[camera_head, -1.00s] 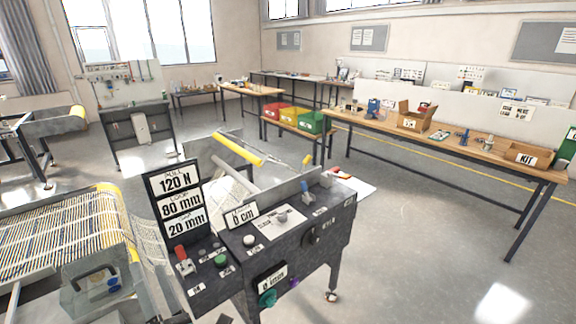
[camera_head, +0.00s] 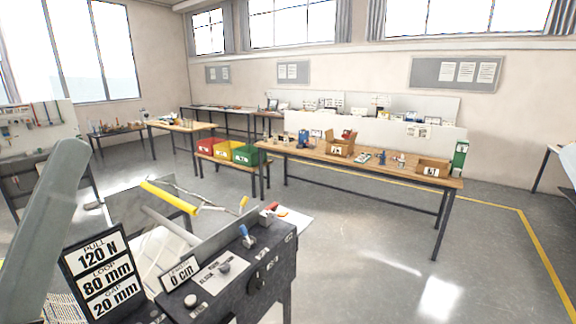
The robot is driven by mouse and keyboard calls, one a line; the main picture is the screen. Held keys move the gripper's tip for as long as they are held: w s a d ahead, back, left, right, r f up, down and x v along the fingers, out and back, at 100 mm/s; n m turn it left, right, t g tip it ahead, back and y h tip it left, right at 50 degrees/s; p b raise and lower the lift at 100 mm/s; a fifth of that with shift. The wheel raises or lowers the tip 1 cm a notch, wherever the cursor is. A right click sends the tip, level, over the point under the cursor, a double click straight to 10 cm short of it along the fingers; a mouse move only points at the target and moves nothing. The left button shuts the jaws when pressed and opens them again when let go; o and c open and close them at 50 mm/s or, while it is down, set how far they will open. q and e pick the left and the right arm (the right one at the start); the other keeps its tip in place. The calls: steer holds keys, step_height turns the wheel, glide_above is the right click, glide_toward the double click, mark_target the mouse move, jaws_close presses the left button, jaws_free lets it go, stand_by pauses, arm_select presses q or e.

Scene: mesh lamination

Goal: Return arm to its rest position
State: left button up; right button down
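One of my arm links (camera_head: 50,215), pale grey-green, rises at the left edge of the head view. Neither gripper shows, so I cannot see what they hold. The dark lamination machine (camera_head: 240,285) stands at the lower middle. A yellow roller (camera_head: 169,196) and a blue-handled lever (camera_head: 246,237) show on the machine.
A long wooden bench (camera_head: 360,168) with boxes and tools stands behind. Red, yellow and green bins (camera_head: 228,151) sit on a low table left of it. The grey floor (camera_head: 370,260) to the right is clear, with a yellow line (camera_head: 540,250) on it.

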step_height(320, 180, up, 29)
steer(key=p, duration=2.6)
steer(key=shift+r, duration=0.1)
